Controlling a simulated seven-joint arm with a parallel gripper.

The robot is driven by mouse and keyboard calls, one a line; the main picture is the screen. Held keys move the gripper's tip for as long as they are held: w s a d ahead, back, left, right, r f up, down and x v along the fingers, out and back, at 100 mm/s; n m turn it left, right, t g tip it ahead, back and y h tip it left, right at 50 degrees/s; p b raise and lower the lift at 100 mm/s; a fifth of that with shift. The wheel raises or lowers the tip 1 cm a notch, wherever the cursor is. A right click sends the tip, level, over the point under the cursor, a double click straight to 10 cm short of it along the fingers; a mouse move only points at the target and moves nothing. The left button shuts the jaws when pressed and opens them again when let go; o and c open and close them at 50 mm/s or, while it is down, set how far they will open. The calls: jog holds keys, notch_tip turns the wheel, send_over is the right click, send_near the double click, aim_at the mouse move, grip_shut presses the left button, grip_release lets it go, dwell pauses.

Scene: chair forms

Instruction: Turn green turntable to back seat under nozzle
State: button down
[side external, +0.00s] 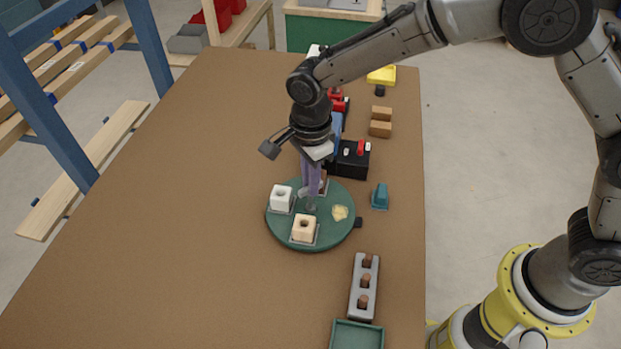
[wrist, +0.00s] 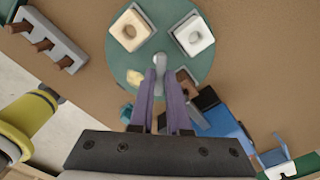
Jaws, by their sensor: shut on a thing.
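The green turntable (side external: 330,232) lies on the brown table and carries a white block with a hole (side external: 282,198) at the left, a cream block with a hole (side external: 304,228) at the front and a yellow patch (side external: 340,212) at the right. In the wrist view, a brown piece (wrist: 187,82) is partly hidden by my fingers. My gripper (side external: 311,194) points down over the turntable's middle. Its purple fingers are shut on the pale centre knob (wrist: 159,60). I cannot clearly make out a nozzle; a blue and black unit (side external: 353,158) stands just behind the turntable, partly covered by my arm.
A teal piece (side external: 380,196) lies close to the right of the turntable. A grey holder with brown pegs (side external: 356,300) and a green tray (side external: 357,335) are in front. Wooden blocks (side external: 380,122) lie farther back. The table's left side is clear.

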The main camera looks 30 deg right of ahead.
jog(key=c, duration=0.9)
grip_release()
jog(key=shift+r, duration=0.1)
notch_tip(320, 180, up, 14)
jog(key=shift+f, duration=0.1)
